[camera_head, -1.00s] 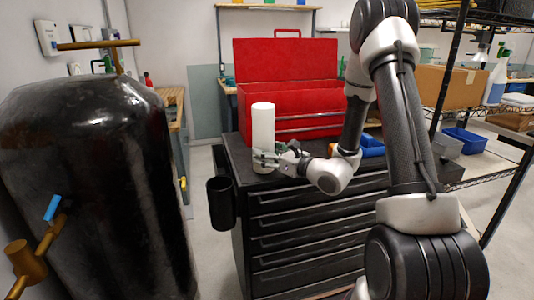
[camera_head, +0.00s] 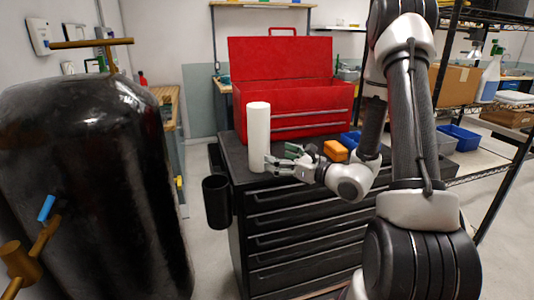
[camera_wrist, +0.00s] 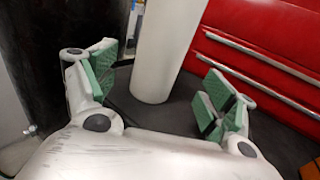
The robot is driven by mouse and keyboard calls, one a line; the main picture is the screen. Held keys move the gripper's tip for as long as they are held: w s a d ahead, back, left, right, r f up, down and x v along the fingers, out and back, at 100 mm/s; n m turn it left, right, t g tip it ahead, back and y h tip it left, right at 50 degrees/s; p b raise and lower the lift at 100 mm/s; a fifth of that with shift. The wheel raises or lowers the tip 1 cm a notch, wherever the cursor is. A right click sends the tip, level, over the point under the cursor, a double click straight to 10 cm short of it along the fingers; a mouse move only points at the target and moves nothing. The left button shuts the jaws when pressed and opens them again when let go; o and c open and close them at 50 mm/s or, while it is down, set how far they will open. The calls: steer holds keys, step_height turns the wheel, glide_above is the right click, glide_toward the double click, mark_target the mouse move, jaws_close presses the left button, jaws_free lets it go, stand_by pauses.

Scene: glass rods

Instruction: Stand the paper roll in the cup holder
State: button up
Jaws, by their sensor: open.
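The white paper roll (camera_head: 258,132) stands upright on the black top of the drawer cabinet, near its left edge. It also shows in the wrist view (camera_wrist: 165,50), standing ahead of and between my open fingers. My gripper (camera_head: 278,158) is open, low beside the roll on its right. In the wrist view the green finger pads (camera_wrist: 160,85) are spread wide, with the roll between them or just beyond; I cannot tell whether either touches it. The black cup holder (camera_head: 217,202) hangs on the cabinet's left side, below the top. Its inside is dark.
A red toolbox (camera_head: 305,112) with its lid raised stands behind the roll. An orange object (camera_head: 336,151) and a blue bin (camera_head: 351,139) lie to the right on the cabinet (camera_head: 300,222). A large black tank (camera_head: 95,190) stands at the left.

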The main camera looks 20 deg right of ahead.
steer(key=s+a+r+n+g+y, duration=0.1)
steer(key=s+a+r+n+g, duration=0.1)
steer(key=s+n+g, duration=0.5)
steer(key=s+a+r+n+g+y, duration=0.1)
steer(key=s+a+r+n+g, duration=0.2)
steer(key=s, duration=0.6)
steer(key=s+a+r+n+g, duration=0.1)
steer(key=s+a+n+g, duration=0.1)
steer(key=s+n+g, duration=0.35)
steer(key=s+d+n+h, duration=0.7)
steer(key=s+d+n, duration=0.1)
steer(key=n, duration=0.1)
steer(key=w+d+r+n+t+h, duration=0.1)
steer(key=d+r+n+t+h, duration=0.3)
steer(key=d+r, duration=0.3)
steer(key=shift+w+d+n+t+h, duration=0.4)
steer(key=shift+d+t+h, duration=0.1)
steer(key=shift+d, duration=0.5)
steer(key=shift+o, duration=0.2)
steer(key=shift+r, duration=0.1)
